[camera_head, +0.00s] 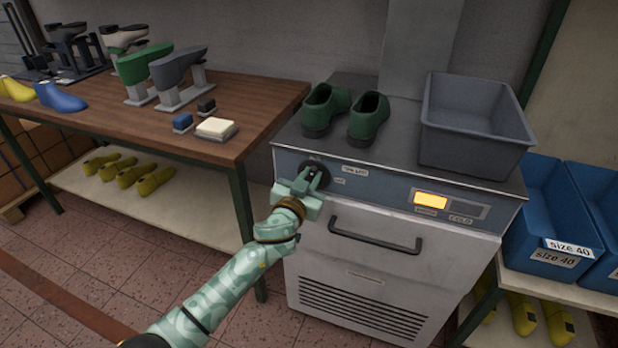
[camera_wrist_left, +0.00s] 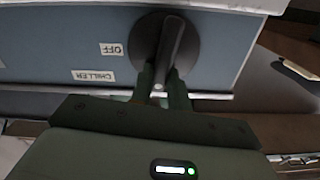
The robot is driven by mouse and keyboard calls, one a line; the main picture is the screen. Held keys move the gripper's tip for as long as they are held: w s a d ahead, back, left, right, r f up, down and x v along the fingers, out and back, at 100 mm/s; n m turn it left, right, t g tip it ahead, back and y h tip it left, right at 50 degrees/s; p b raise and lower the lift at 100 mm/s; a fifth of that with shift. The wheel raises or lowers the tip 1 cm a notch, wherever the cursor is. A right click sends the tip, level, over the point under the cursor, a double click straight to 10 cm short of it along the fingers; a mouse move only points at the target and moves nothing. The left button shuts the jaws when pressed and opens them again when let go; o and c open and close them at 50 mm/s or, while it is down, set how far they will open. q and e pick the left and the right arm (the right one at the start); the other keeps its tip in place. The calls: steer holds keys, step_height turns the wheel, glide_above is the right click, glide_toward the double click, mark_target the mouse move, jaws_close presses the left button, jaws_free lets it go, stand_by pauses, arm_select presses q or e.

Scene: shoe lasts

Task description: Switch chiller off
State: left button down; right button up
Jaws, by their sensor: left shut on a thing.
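The chiller (camera_head: 362,238) is a grey cabinet with a blue-grey control panel, a dark pull handle and a lower vent grille. A round dark rotary knob (camera_head: 316,173) sits at the left end of the panel. In the left wrist view the knob (camera_wrist_left: 168,45) shows its raised bar, beside upside-down labels reading OFF and CHILLER. My left gripper (camera_head: 312,182) is at the knob, its fingers shut on the bar. An amber light (camera_head: 430,200) glows on the panel's right side. My right gripper is out of view.
Green shoes (camera_head: 368,115) and a grey bin (camera_head: 474,125) stand on top of the chiller. A wooden table (camera_head: 250,105) with shoe lasts and brushes is at the left. Blue crates (camera_head: 545,215) marked size 40 stand at the right. The tiled floor in front shows free room.

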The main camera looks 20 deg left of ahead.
arm_select(q)
steer(key=shift+d+f+m, duration=0.3)
steer(key=shift+f+m, duration=0.05)
steer(key=shift+m, duration=2.3)
steer(key=shift+d+f+m, duration=0.3)
steer(key=shift+f+m, duration=0.1)
steer(key=shift+m, duration=2.2)
steer(key=shift+d+f+m, duration=0.3)
steer(key=shift+f+m, duration=0.05)
steer(key=shift+m, duration=2.3)
steer(key=c, duration=1.3)
jaws_free()
steer(key=shift+c, duration=0.2)
steer(key=shift+s, duration=0.1)
steer(key=shift+s, duration=0.35)
steer(key=s+p, duration=0.2)
steer(key=s, duration=1.3)
steer(key=shift+s+a+p, duration=0.25)
steer(key=shift+p, duration=0.05)
